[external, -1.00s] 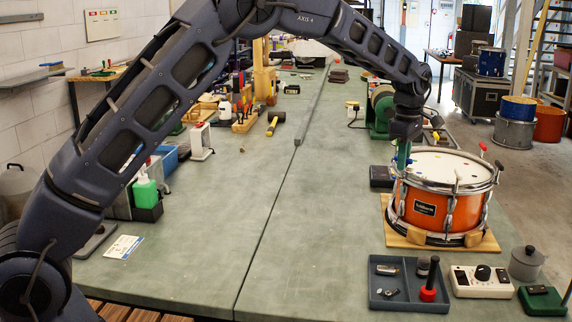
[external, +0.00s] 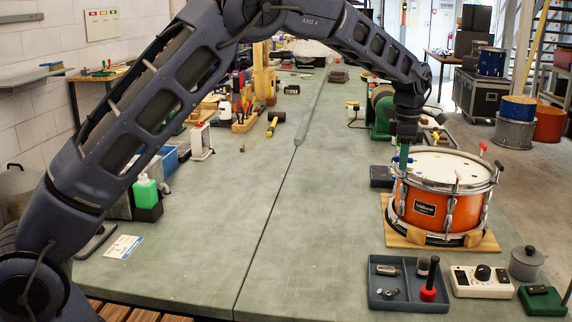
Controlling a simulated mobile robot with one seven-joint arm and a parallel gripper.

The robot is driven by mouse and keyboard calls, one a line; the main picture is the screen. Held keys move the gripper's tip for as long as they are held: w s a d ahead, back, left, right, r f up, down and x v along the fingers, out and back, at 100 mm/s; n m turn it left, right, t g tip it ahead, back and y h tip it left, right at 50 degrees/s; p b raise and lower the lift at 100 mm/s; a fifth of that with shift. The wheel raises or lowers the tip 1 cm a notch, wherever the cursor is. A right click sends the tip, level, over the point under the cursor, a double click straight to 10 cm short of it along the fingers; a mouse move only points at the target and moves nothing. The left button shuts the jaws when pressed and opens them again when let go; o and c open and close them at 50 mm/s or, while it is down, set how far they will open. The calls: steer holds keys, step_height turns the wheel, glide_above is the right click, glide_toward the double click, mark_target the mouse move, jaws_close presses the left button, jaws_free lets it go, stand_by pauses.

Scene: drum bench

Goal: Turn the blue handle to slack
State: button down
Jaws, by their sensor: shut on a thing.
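An orange snare drum (external: 424,208) with a white head and chrome hoops stands upright on a wooden board at the right of the bench. My gripper (external: 404,160) points down at the drum's left rim, its green fingers shut. A small bit of blue, the blue handle (external: 410,161), shows right at the fingertips; the fingers are shut on it and hide most of it. How far the handle is turned cannot be made out.
A grey tray (external: 377,304) with small parts and a red-and-black tool lies in front of the drum. A white control box (external: 466,289) and a grey pot (external: 526,263) stand beside it. A green machine (external: 381,112) is behind. The bench's middle is clear.

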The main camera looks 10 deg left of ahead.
steer(key=c, duration=1.5)
jaws_free()
step_height(320, 180, up, 11)
steer(key=shift+f, duration=0.1)
